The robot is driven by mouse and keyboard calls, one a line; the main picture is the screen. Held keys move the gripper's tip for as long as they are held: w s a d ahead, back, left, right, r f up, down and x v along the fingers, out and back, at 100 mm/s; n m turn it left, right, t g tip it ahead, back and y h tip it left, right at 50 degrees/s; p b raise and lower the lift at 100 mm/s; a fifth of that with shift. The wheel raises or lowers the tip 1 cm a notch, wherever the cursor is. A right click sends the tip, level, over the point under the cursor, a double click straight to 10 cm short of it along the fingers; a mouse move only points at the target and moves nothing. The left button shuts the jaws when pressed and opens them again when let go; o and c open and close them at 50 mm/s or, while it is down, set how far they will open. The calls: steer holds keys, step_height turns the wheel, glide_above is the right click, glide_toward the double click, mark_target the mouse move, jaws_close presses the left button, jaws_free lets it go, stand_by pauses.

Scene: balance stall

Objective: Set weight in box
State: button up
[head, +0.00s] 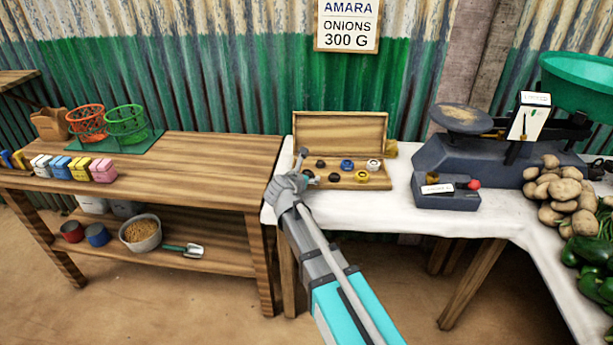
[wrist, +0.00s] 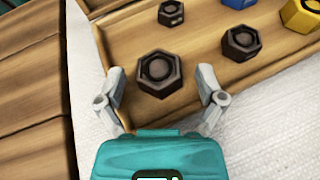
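The open wooden box (head: 340,130) stands on the white-covered table, lid raised at the back. It holds several hexagonal weights: dark ones (head: 335,177), a blue one (head: 347,164), a white one (head: 373,164) and a yellow one (head: 361,176). My gripper (head: 307,170) is at the box's left end. In the wrist view my gripper (wrist: 160,75) is open, with a large dark weight (wrist: 158,75) between its fingertips and a gap on each side. That weight appears to sit on the box floor. In the head view my gripper largely hides it.
A dark scale (head: 465,150) stands right of the box, with a small dark block bearing a red knob (head: 473,184) in front. Potatoes (head: 560,195) lie further right. A wooden bench (head: 200,165) with coloured packets and baskets stands at left. The cloth before the box is clear.

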steer(key=shift+r, duration=0.1)
stand_by(0.3)
steer(key=shift+s+a+r+p, duration=0.15)
steer(key=shift+s+r+p, duration=0.1)
steer(key=shift+s+p, duration=0.2)
steer(key=p+v, duration=0.4)
steer(key=v, duration=0.7)
stand_by(1.1)
